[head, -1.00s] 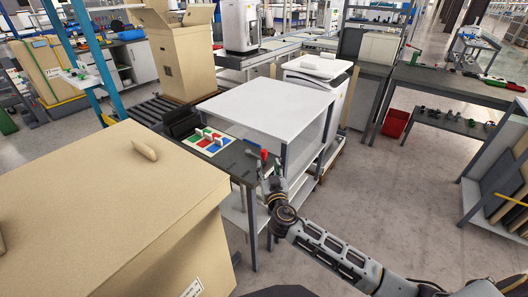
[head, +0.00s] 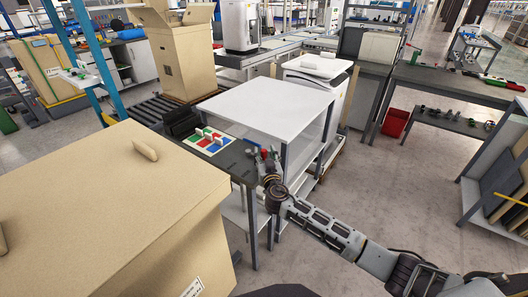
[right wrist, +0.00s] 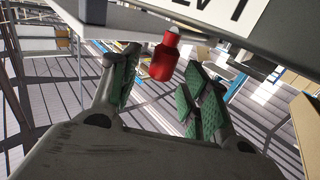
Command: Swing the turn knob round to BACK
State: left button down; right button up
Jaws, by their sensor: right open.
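The red knob (right wrist: 165,57) shows in the right wrist view, hanging below a grey surface with a white label. It lies just beyond and between the open green-padded fingers of my right gripper (right wrist: 160,82), apart from both. In the head view my right gripper (head: 264,157) is at the near right corner of the dark table, around the small red knob (head: 264,154), which it partly hides. I cannot read the knob's pointing direction or a BACK mark. My left gripper is not in view.
A board with coloured squares (head: 208,141) lies on the dark table (head: 238,165), left of my right gripper. A white-topped cabinet (head: 270,105) stands close behind it. A large tan box (head: 100,205) fills the lower left.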

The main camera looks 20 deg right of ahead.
jog(key=shift+w+d, duration=0.1)
jog(key=shift+w, duration=1.05)
jog(key=shift+c, duration=0.2)
grip_shut()
